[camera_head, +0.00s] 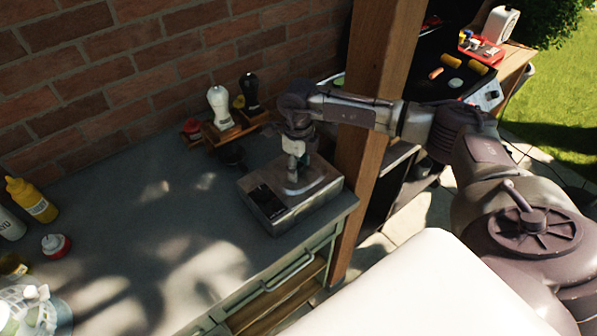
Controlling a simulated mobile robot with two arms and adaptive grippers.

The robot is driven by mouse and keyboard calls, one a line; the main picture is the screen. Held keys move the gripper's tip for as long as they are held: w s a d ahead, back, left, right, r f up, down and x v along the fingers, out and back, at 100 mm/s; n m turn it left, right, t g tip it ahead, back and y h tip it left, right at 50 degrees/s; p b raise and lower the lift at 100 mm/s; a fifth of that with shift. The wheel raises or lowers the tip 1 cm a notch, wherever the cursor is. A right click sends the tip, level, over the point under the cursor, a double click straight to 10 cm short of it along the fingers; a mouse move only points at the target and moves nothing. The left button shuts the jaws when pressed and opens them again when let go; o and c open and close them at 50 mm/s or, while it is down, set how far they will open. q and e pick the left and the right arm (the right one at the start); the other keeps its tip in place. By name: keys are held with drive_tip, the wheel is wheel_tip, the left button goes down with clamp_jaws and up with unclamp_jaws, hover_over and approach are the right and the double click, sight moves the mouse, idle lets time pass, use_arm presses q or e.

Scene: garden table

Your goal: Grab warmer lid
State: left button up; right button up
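The warmer (300,214) is a box-shaped metal unit on the grey counter, near its right end. Its lid (318,178) is on top, with a dark panel at the left front of the unit. My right arm reaches in from the right, and my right gripper (292,176) points down over the middle of the lid, at or very near its handle. The fingers are small and partly blend with the lid, so I cannot tell whether they are closed on the handle. My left gripper is out of view.
A wooden post (370,100) stands close to the right of the warmer. A wooden caddy (228,131) with shakers is behind it. A yellow bottle (32,200) and a red-and-white jar (56,245) stand at the left. The middle of the counter is clear. A grill (440,48) is beyond the post.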

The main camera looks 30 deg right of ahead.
clamp_jaws()
